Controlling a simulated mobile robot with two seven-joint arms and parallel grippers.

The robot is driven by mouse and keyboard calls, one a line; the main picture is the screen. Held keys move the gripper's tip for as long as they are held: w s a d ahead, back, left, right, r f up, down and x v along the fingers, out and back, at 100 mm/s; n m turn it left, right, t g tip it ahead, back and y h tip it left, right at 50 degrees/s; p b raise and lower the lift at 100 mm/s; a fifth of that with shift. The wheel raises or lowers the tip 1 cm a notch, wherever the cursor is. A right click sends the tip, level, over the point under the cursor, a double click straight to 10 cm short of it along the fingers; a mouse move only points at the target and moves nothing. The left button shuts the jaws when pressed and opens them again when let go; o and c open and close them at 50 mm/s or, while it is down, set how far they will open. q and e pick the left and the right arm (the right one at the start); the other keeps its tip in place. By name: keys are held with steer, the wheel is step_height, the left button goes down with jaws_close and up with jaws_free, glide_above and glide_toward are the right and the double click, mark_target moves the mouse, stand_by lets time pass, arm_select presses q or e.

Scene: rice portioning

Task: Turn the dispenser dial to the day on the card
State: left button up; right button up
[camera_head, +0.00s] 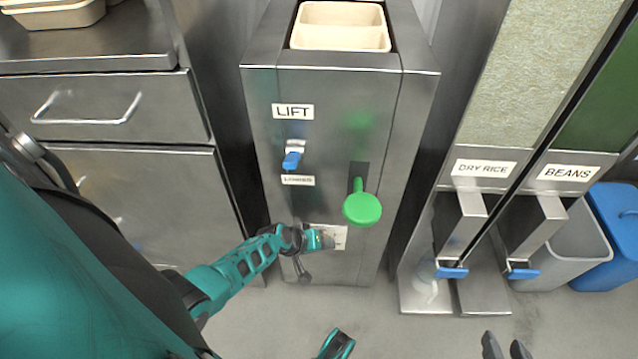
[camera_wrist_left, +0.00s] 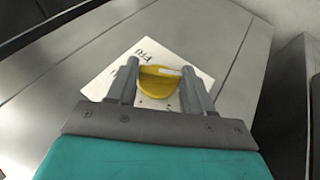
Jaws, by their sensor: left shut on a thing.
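A yellow dial (camera_wrist_left: 160,82) sits on a white plate (camera_wrist_left: 105,82) in the left wrist view. Handwritten-looking letters, perhaps "Fri", show on the plate, and other marks are partly hidden. My left gripper (camera_wrist_left: 162,85) is shut on the dial, one finger on each side, and a pale mark shows on the dial's top. In the head view my left gripper (camera_head: 318,240) is at the low front of the steel cabinet (camera_head: 330,95) and covers the dial; the plate (camera_head: 340,236) shows beside it. My right gripper (camera_head: 505,347) is empty, its fingers apart, at the bottom edge. I cannot make out a separate day card.
A cream tray (camera_head: 340,37) sits on top. Dry rice (camera_head: 485,168) and beans (camera_head: 568,172) dispensers stand right, near grey and blue bins (camera_head: 612,235).

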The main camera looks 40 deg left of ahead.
stand_by(0.4)
arm_select(q)
steer(key=o, duration=1)
steer(key=shift+o, duration=0.2)
steer(key=p+v, duration=0.7)
steer(key=v, duration=0.6)
steer(key=shift+a+f, duration=0.1)
steer(key=shift+p, duration=0.3)
